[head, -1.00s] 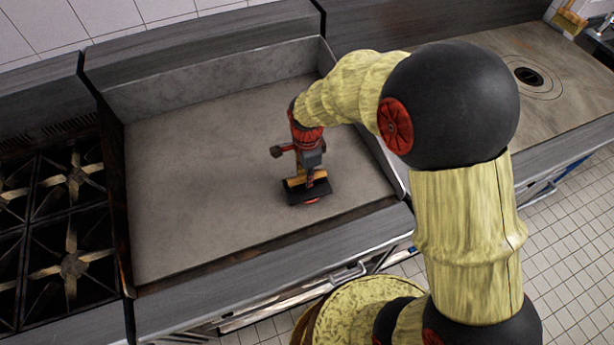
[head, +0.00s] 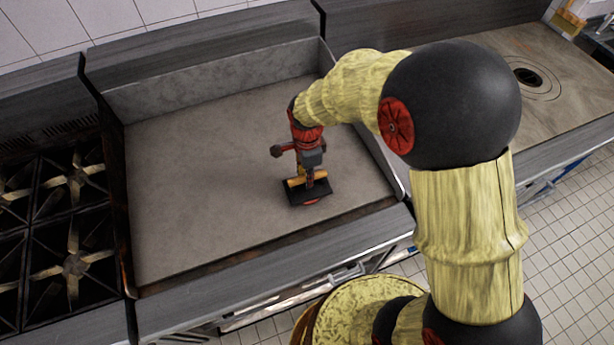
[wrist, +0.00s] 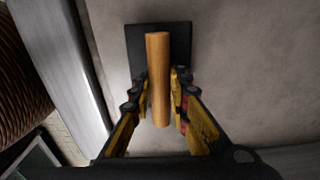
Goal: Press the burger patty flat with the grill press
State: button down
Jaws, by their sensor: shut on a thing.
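The grill press has a dark rectangular plate (head: 318,190) and a wooden handle (wrist: 158,75). My gripper (wrist: 160,85) is shut on the handle, with one yellow finger on each side of it. In the head view my gripper (head: 308,176) points down over the front right part of the griddle. The burger patty (head: 311,201) shows only as a thin red edge at the near side of the plate; the rest is hidden under the press. In the wrist view the patty is not visible. Whether the plate presses on it firmly I cannot tell.
The flat griddle (head: 200,190) has raised walls at the back and sides and is bare to the left of the press. A burner stove (head: 60,230) stands at the left. A counter with a round inset (head: 530,76) is at the right.

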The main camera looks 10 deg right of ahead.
jog(key=shift+w+r+p, duration=0.2)
jog(key=shift+r+p, duration=2.4)
jog(key=shift+r, duration=1.5)
